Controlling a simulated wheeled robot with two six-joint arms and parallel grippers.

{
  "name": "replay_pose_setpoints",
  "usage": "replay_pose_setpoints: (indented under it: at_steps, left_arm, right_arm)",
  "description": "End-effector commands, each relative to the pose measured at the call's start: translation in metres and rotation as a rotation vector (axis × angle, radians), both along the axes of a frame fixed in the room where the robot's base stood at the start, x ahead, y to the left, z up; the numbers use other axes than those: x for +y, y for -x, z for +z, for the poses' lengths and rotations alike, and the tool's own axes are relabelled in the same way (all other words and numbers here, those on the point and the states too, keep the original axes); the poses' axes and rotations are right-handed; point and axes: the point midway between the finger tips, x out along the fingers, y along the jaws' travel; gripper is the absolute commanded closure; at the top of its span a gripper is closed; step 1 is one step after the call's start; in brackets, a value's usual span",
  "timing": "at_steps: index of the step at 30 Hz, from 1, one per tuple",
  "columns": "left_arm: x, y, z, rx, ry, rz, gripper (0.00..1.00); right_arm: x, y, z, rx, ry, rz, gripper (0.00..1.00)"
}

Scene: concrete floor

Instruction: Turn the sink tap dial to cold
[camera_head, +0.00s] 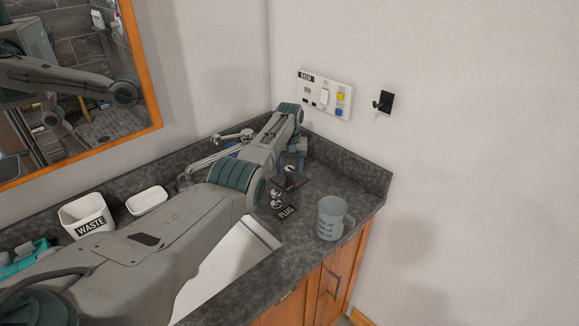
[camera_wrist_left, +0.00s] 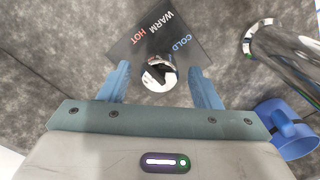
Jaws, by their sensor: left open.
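The chrome tap dial knob (camera_wrist_left: 160,74) sits on a dark plate (camera_wrist_left: 190,30) lettered HOT, WARM and COLD in the left wrist view. I cannot tell which setting the knob points to. My left gripper (camera_wrist_left: 160,68) is open, with one blue finger on each side of the knob; gaps show between the fingers and the knob. In the head view my left gripper (camera_head: 296,158) hangs down over the counter by the dial plate (camera_head: 291,184). The chrome tap (camera_wrist_left: 290,55) curves at the right of the wrist view. My right gripper is not seen.
A measuring jug (camera_head: 332,218) stands near the counter's right edge. Chrome plug knobs (camera_head: 277,197) stand by a PLUG label (camera_head: 287,212). A WASTE bin (camera_head: 85,216) and white dish (camera_head: 147,200) are at the left. A blue object (camera_wrist_left: 290,128) lies beside the gripper.

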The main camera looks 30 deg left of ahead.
Motion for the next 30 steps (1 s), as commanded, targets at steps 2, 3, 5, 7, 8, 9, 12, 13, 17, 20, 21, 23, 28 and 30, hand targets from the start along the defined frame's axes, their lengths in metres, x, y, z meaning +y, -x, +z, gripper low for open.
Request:
replay_pose_setpoints:
  at_steps: [2, 3, 5, 7, 8, 9, 12, 13, 17, 20, 21, 23, 28, 30]
  left_arm:
    - [0.000, 0.000, 0.000, 0.000, 0.000, 0.000, 0.42]
    - [0.000, 0.000, 0.000, 0.000, 0.000, 0.000, 0.42]
    - [0.000, 0.000, 0.000, 0.000, 0.000, 0.000, 0.52]
    - [0.000, 0.000, 0.000, 0.000, 0.000, 0.000, 0.66]
    - [0.000, 0.000, 0.000, 0.000, 0.000, 0.000, 0.72]
    - [0.000, 0.000, 0.000, 0.000, 0.000, 0.000, 0.80]
    - [0.000, 0.000, 0.000, 0.000, 0.000, 0.000, 0.87]
    - [0.000, 0.000, 0.000, 0.000, 0.000, -0.001, 0.87]
    - [0.000, 0.000, 0.000, 0.001, 0.000, -0.011, 0.87]
    - [0.000, 0.000, 0.000, 0.001, 0.000, -0.036, 0.87]
    - [0.000, 0.000, 0.000, 0.001, 0.000, -0.050, 0.87]
    - [0.000, 0.000, 0.000, 0.001, 0.000, -0.077, 0.87]
    - [0.000, 0.000, 0.001, 0.002, 0.001, -0.193, 0.87]
    - [0.000, 0.000, 0.001, 0.002, 0.001, -0.253, 0.87]
  right_arm:
    - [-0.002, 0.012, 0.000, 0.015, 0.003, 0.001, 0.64]
    - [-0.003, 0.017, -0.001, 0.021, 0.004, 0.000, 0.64]
    - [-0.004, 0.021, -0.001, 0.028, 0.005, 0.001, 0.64]
    - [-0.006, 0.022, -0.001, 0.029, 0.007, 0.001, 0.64]
    - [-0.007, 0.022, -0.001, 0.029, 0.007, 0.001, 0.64]
    - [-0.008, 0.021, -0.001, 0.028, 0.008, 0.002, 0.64]
    - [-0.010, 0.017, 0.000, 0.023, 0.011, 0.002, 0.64]
    - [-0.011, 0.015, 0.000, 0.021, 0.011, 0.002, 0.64]
    - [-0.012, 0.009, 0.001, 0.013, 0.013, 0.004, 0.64]
    - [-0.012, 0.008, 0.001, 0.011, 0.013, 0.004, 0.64]
    - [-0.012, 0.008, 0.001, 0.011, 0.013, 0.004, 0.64]
    - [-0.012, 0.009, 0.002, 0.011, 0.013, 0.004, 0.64]
    - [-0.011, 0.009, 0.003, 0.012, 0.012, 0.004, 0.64]
    - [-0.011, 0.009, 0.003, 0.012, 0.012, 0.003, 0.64]
